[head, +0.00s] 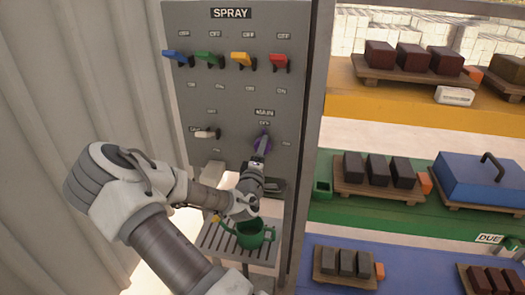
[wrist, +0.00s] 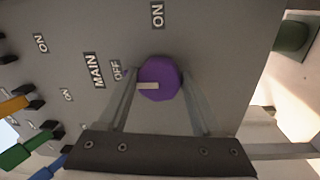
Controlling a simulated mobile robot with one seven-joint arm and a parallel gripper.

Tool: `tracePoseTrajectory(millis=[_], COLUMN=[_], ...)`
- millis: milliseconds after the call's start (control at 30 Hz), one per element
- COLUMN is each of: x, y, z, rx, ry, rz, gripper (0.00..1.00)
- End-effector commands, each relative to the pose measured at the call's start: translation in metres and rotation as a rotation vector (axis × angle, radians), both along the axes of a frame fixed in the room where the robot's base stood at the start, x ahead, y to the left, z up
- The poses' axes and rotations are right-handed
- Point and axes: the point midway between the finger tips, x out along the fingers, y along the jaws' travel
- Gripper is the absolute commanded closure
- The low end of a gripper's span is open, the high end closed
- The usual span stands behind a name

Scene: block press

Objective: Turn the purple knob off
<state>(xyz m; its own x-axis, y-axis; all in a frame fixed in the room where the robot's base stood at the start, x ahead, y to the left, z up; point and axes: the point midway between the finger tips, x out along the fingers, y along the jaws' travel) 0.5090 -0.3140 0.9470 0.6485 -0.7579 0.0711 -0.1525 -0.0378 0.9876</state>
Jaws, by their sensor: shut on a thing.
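The purple knob (wrist: 165,72) is on the grey SPRAY panel (head: 232,80), below the MAIN and OFF labels in the head view. The knob (head: 262,136) is partly hidden there by my gripper (head: 261,150). In the wrist view, the two fingers of my gripper (wrist: 160,80) stand on either side of the knob and are shut on it. The knob's pale pointer (wrist: 147,86) points left, to the side of the OFF label (wrist: 117,70). The ON label (wrist: 157,14) is above the knob in that view.
Blue, green, yellow and red levers (head: 279,62) run along the panel's top. A white lever (head: 207,133) is left of the knob. A green watering can (head: 251,238) stands on the grate below my gripper. Shelves with bricks on trays are to the right.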

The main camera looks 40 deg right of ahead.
Motion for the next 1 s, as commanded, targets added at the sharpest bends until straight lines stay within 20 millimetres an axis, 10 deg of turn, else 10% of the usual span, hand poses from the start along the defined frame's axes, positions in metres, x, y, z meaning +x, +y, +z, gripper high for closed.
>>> tracePoseTrajectory(millis=[133, 167, 300, 667, 1000], x=[-0.001, -0.001, 0.000, -0.002, -0.042], y=[0.000, 0.000, 0.000, 0.002, 0.051], z=[0.000, 0.000, 0.000, 0.000, -0.005], rx=[-0.002, -0.002, 0.000, 0.001, 0.001], ry=[0.002, 0.002, 0.001, 0.001, 0.003], rz=[-0.001, -0.001, -0.001, 0.000, 0.002], gripper=[0.89, 0.30, 0.05, 0.04, 0.04])
